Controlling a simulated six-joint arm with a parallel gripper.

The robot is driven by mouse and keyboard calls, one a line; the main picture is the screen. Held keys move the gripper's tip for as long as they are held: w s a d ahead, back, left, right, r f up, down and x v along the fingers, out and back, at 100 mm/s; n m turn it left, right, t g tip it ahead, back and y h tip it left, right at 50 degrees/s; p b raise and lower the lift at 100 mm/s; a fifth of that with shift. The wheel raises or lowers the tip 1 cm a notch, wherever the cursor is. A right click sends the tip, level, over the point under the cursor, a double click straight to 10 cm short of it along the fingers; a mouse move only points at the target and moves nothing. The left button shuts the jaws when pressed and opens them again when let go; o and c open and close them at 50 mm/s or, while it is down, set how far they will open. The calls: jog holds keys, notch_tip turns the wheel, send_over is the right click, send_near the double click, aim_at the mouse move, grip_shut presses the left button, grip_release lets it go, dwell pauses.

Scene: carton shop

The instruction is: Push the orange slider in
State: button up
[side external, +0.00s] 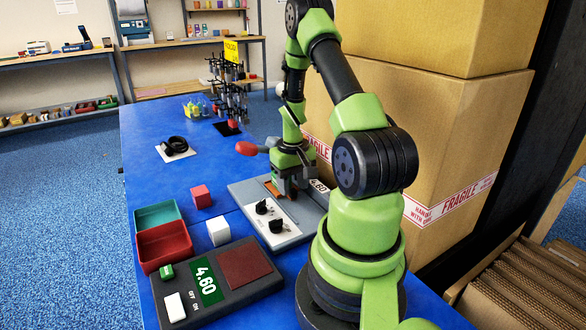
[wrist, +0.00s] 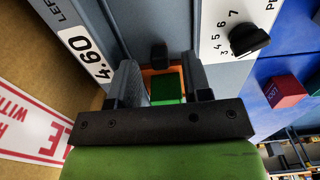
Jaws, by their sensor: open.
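The orange slider (side external: 272,187) shows as a flat orange piece at the far part of the grey panel (side external: 245,192), just left of my gripper (side external: 288,194). In the wrist view, orange (wrist: 149,75) shows between the two dark fingers of my gripper (wrist: 160,72), with a green block (wrist: 166,88) over it. The fingers are apart, one on each side of the orange and green parts. Whether they touch the slider cannot be told. My gripper hides part of it.
Black knobs (side external: 262,207) stand on the panel's white plate. A white cube (side external: 218,231), a red cube (side external: 201,196), a green tray (side external: 157,215), a red tray (side external: 164,246) and a scale (side external: 235,287) lie nearby. Large cartons (side external: 440,130) stand behind. The blue table's far left is mostly clear.

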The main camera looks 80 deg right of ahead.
notch_tip(320, 180, up, 9)
dwell(0.3)
jog(key=shift+f, duration=0.1)
notch_tip(320, 180, down, 10)
jog(key=t+h, duration=0.3)
jog(key=shift+s+a, duration=0.1)
jog(key=shift+a, duration=0.05)
dwell(0.9)
jog(key=shift+c, duration=0.4)
grip_shut()
